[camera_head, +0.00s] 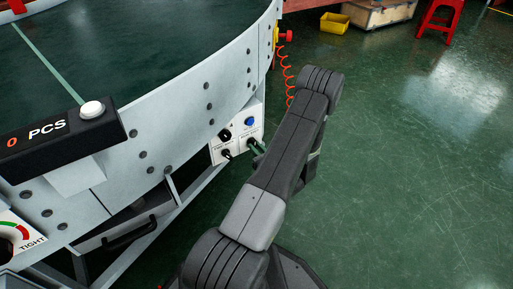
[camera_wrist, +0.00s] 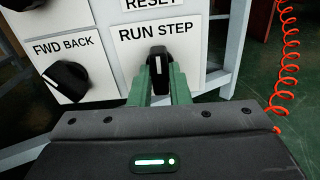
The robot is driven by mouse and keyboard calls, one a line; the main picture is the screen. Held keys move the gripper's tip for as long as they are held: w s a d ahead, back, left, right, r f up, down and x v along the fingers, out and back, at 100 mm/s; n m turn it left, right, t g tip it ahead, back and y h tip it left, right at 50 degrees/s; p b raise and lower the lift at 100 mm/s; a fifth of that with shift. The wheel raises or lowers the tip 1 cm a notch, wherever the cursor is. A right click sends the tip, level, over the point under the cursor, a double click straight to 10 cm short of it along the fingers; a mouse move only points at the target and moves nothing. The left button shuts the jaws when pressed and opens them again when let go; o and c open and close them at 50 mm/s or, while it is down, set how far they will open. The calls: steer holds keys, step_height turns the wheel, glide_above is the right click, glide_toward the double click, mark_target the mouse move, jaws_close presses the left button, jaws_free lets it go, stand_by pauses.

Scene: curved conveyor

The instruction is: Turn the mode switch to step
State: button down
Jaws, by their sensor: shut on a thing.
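The mode switch (camera_wrist: 159,60) is a black knob with a white pointer line, under the label "RUN STEP" in the wrist view. Its pointer line stands roughly upright, between the two words. My gripper (camera_wrist: 160,78) has its green fingers on either side of the knob and is shut on it. In the head view, my gripper (camera_head: 258,148) reaches the lower right of the white control panel (camera_head: 238,140). The mode switch is hidden there by the fingers and arm.
A second black knob (camera_wrist: 66,80) labelled "FWD BACK" sits left of the switch. A coiled red cable (camera_wrist: 289,62) hangs to the right. The green floor right of my arm is mostly clear.

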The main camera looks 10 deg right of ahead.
steer(key=m, duration=0.5)
steer(key=shift+m+p, duration=0.3)
steer(key=shift+p, duration=0.1)
stand_by(0.3)
steer(key=c, duration=1.4)
jaws_free()
steer(key=shift+o, duration=0.2)
steer(key=p+v, duration=0.3)
steer(key=v, duration=1)
steer(key=shift+s, duration=0.4)
steer(key=shift+w, duration=0.1)
